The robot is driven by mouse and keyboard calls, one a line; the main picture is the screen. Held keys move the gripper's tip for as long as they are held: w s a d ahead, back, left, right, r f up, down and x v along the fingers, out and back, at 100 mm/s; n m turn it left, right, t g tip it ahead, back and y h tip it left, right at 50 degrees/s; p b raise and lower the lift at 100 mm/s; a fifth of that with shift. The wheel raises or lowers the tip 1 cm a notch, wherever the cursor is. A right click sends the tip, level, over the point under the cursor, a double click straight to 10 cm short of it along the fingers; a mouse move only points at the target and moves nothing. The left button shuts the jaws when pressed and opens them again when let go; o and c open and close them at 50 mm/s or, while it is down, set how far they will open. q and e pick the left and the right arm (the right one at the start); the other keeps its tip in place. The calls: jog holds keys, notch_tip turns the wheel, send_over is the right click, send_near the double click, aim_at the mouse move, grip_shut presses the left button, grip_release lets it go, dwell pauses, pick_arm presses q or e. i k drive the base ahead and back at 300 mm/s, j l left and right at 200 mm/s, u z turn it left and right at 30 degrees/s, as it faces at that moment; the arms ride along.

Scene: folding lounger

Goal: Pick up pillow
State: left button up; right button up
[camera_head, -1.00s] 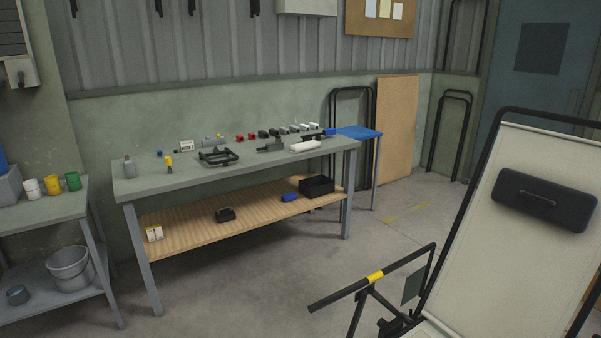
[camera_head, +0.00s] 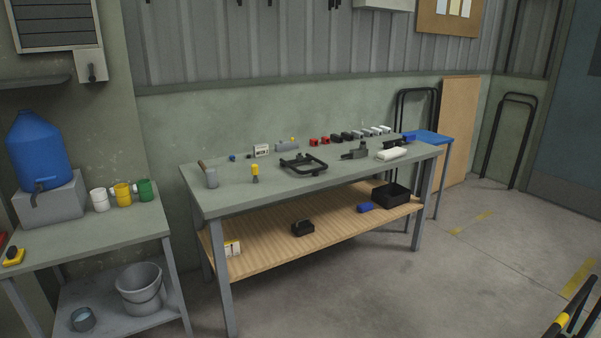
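No pillow shows in the head view now. Only a small piece of the lounger's black frame (camera_head: 575,318), with a yellow band, shows at the bottom right corner. The rest of the lounger is out of view. Neither of my grippers is in view.
A workbench (camera_head: 225,196) with tools and small parts on top and a wooden lower shelf (camera_head: 265,248) stands ahead. A side table (camera_head: 75,243) at the left holds a blue water jug (camera_head: 38,152) and cups. A blue stool (camera_head: 430,137) stands behind the bench.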

aim_at(392, 153)
jog(key=i+u, duration=0.3)
jog(key=i, duration=1.35)
jog(key=i+l, duration=0.2)
jog(key=l, duration=0.15)
jog(key=i+l+u, duration=0.1)
jog(key=i+l, duration=0.15)
jog(key=l, duration=0.15)
jog(key=i+l+u, duration=0.1)
jog(key=l, duration=0.25)
jog(key=i+l, duration=0.25)
jog(key=l, duration=0.15)
jog(key=i+l+u, duration=0.1)
jog(key=l, duration=0.3)
jog(key=i+l, duration=0.15)
jog(key=l, duration=0.25)
jog(key=i+l, duration=0.15)
jog(key=l, duration=0.2)
jog(key=i+l+u, duration=0.1)
jog(key=l, duration=0.3)
jog(key=i+l, duration=0.2)
jog(key=l, duration=0.2)
jog(key=i+l, duration=0.1)
jog(key=l, duration=0.3)
jog(key=i+l, duration=0.15)
jog(key=l, duration=0.25)
jog(key=u, duration=0.05)
